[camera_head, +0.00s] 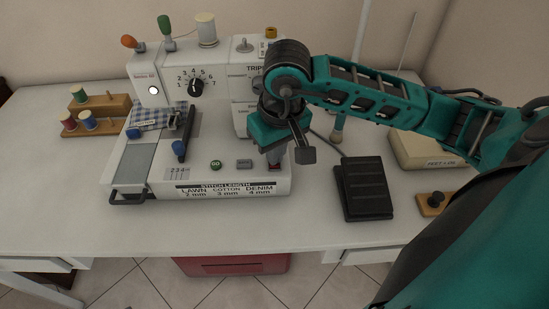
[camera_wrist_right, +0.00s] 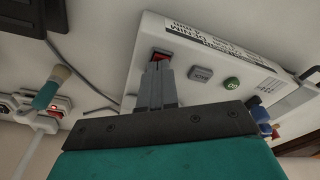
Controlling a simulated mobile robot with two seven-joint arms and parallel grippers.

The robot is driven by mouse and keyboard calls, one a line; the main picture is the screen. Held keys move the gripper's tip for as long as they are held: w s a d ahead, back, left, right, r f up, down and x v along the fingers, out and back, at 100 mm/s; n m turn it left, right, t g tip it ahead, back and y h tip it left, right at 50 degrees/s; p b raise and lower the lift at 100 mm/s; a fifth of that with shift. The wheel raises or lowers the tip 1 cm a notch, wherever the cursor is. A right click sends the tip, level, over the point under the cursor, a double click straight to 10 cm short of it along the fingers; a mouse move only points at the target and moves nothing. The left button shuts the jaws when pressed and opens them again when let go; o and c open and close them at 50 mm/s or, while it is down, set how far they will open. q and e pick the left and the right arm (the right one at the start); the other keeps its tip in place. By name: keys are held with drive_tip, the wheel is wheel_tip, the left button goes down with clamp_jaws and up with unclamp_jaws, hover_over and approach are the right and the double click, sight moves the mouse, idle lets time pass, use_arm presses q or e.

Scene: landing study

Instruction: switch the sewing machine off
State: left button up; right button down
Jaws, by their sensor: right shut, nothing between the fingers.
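The white sewing machine (camera_head: 230,182) stands on the table, with a numbered black dial (camera_head: 195,87) and a lit round white lamp (camera_head: 153,90) on its front. A small red switch (camera_wrist_right: 160,55) sits in a dark frame at the end of the machine's base, beside a grey button and a green GO button. My right gripper (camera_wrist_right: 158,68) is shut and empty, its fingertips at the red switch and partly covering it. I cannot tell whether they touch it. In the head view this gripper (camera_head: 274,160) points down over the base's right end. My left gripper is not in view.
A black foot pedal (camera_head: 363,187) lies right of the machine. Further right are a beige box (camera_head: 425,150) and a wooden block with a black knob (camera_head: 435,202). Thread spools on a wooden stand (camera_head: 95,125) are at the left. The front table strip is clear.

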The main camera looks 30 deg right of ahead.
wheel_tip(320, 180, up, 7)
drive_tip(key=p, duration=0.3)
drive_tip(key=shift+p, duration=0.4)
drive_tip(key=shift+f, duration=0.1)
idle(0.6)
